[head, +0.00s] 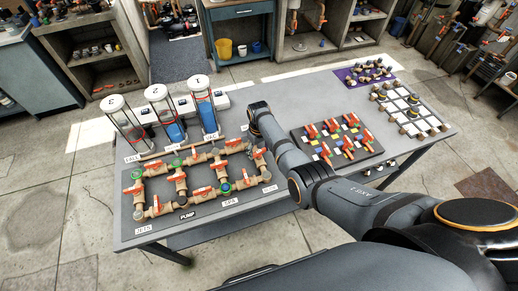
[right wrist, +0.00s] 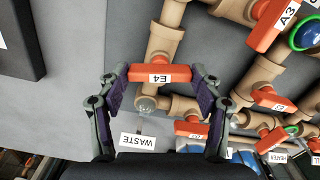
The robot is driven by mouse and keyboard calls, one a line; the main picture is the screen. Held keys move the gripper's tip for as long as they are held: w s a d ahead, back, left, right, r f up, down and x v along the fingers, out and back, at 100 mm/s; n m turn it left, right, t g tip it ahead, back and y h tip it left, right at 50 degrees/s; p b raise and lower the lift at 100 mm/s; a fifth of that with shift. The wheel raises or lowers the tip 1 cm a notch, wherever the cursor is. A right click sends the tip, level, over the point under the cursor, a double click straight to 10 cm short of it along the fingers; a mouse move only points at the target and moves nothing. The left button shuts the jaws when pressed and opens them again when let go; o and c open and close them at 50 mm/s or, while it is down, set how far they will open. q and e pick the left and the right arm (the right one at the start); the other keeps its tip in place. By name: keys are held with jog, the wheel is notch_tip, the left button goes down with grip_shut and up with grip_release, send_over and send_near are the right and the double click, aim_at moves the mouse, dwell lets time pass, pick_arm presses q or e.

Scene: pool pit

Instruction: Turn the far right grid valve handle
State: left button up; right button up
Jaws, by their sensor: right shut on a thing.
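The tan pipe grid (head: 181,181) with several orange valve handles lies on the left part of the table. In the right wrist view, the orange handle labelled E4 (right wrist: 176,73) sits across a tan pipe above a fitting near the WASTE label (right wrist: 138,141). My right gripper (right wrist: 160,76) is around this handle, with one finger at each end. It is shut on the handle. In the head view my right arm reaches over the grid's right edge; its wrist hides the fingers and much of that handle. My left gripper is not in view.
A dark board (head: 338,140) with red-handled valves lies to the right, partly behind my arm. Handle A3 (right wrist: 272,24) and other pipes are close to the right gripper.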

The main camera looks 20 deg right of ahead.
aim_at(259, 151)
jog(key=shift+m, duration=1.6)
jog(key=o, duration=1.2)
jog(key=shift+c, duration=0.2)
notch_tip(259, 151, up, 12)
